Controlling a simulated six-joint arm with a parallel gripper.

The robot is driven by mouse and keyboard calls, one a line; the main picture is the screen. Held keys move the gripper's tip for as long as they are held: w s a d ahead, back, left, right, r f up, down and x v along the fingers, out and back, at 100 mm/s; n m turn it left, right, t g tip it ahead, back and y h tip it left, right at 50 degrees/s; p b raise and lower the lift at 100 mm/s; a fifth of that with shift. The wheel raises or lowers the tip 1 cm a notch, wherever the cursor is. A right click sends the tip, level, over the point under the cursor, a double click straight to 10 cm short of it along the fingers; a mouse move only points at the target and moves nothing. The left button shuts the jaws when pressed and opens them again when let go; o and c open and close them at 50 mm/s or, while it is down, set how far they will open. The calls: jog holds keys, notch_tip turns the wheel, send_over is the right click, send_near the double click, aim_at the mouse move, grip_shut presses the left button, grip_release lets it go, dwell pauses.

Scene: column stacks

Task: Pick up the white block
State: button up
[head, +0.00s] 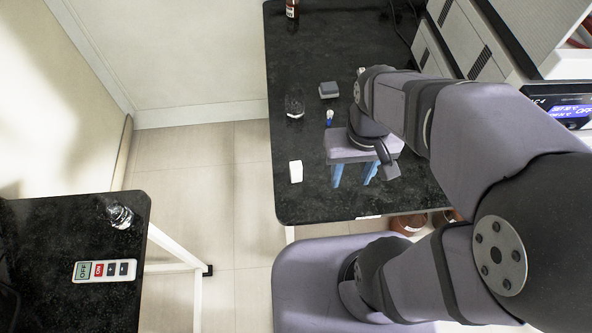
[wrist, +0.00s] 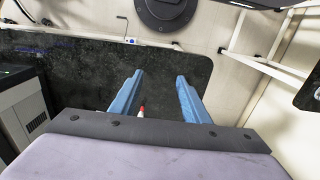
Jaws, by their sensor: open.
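The white block (head: 296,171) lies on the black tabletop (head: 310,206) near its left edge in the head view. My gripper (head: 352,182) is to the right of the block, with its blue fingers pointing down and apart. In the wrist view my gripper (wrist: 157,84) also shows spread fingers over the dark tabletop. I cannot make out the white block in the wrist view.
A clear glass vessel (head: 294,105), a grey block (head: 328,90) and a small blue-and-white item (head: 329,118) stand farther back. A bottle (head: 291,10) is at the far edge. Equipment (head: 570,108) stands at right. A small red-and-white item (wrist: 141,111) shows in the wrist view.

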jog(key=r, duration=0.2)
jog(key=m+g+y+b, duration=0.1)
jog(key=m+y+b, duration=0.2)
jog(key=m+y, duration=1.2)
send_over(297, 167)
jog(key=d, duration=0.3)
jog(key=f+m+h, duration=0.1)
jog(key=m+h, duration=0.1)
jog(key=shift+y, duration=0.3)
jog(key=f, duration=0.9)
jog(key=w+f, duration=0.1)
jog(key=f, duration=0.3)
jog(key=shift+f, duration=0.7)
jog(key=shift+p+x, duration=0.85)
jog(key=shift+x, duration=0.6)
jog(key=shift+p+x, duration=0.8)
jog(key=shift+x, duration=1.45)
